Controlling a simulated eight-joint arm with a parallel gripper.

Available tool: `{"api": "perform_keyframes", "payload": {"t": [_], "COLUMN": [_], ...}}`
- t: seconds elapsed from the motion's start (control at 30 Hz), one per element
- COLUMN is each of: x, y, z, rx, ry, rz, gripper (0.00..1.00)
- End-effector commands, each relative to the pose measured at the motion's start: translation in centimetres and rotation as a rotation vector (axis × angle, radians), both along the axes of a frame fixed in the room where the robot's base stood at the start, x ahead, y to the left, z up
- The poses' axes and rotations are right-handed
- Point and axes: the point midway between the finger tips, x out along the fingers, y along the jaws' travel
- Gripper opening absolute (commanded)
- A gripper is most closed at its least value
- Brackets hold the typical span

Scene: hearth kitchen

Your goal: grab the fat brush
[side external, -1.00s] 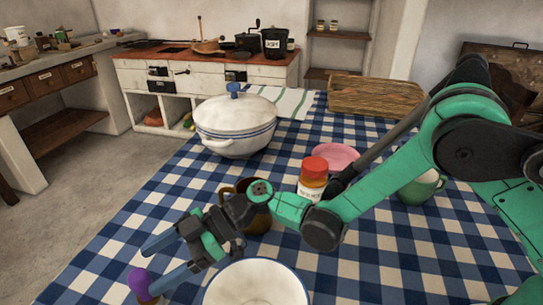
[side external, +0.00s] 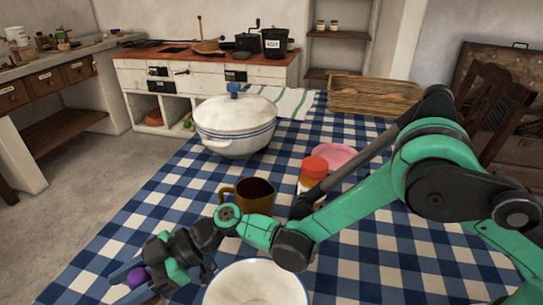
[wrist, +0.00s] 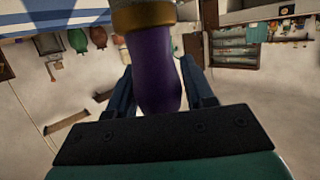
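The fat brush (side external: 138,278) shows its rounded purple end low on the left in the side view, at the near left end of the table. Its lower part is hidden or out of frame. In the wrist view the purple part (wrist: 156,75) is large and central, with a gold-brown band above it. My gripper (side external: 128,284) reaches down to the brush, its blue-grey fingers on either side of the purple end. In the wrist view the fingers look open, with narrow gaps beside the purple part. Firm contact cannot be seen.
A white bowl (side external: 215,296) stands just right of my gripper. A brown mug (side external: 235,204), a red-lidded jar (side external: 314,168), a pink dish (side external: 338,154) and a lidded white pot (side external: 226,140) stand farther back on the checked cloth. A wicker tray (side external: 350,100) lies behind.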

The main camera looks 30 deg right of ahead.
Motion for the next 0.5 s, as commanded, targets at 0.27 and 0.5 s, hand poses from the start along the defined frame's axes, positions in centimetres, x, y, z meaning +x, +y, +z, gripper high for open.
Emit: {"api": "perform_keyframes", "payload": {"t": [0.27, 0.5], "x": [0.0, 0.01], "y": [-0.02, -0.02], "z": [0.02, 0.21], "rx": [0.0, 0.0], "ry": [0.0, 0.0], "rz": [0.0, 0.0], "gripper": [0.0, 0.0]}}
